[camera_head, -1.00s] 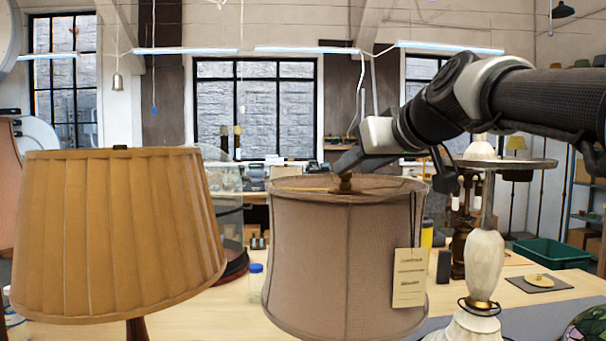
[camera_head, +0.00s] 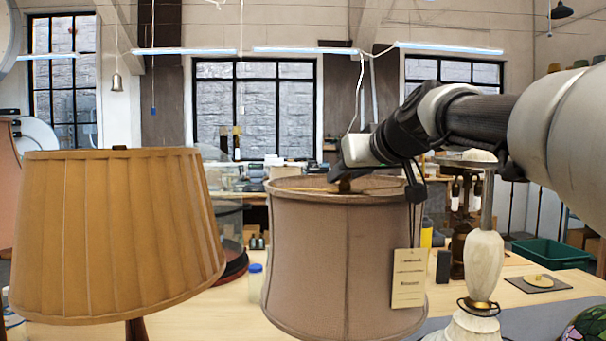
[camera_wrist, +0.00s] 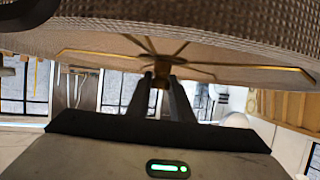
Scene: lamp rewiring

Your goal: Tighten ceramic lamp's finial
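A taupe fabric shade (camera_head: 335,260) with a hanging paper tag stands in the middle of the head view; the base under it is out of frame. My gripper (camera_head: 345,180) reaches down to the finial from above. In the wrist view, the two fingers of my gripper (camera_wrist: 161,80) stand on either side of the finial and appear closed on it. The contact faces are too small to see clearly.
A pleated tan shade (camera_head: 115,235) stands close on the left. A white lamp base (camera_head: 484,255) with a bare stem stands at right, under my arm. A small dark mat (camera_head: 552,286) with a brass disc and a green bin (camera_head: 550,253) are at far right. A blue-capped jar (camera_head: 255,281) is behind.

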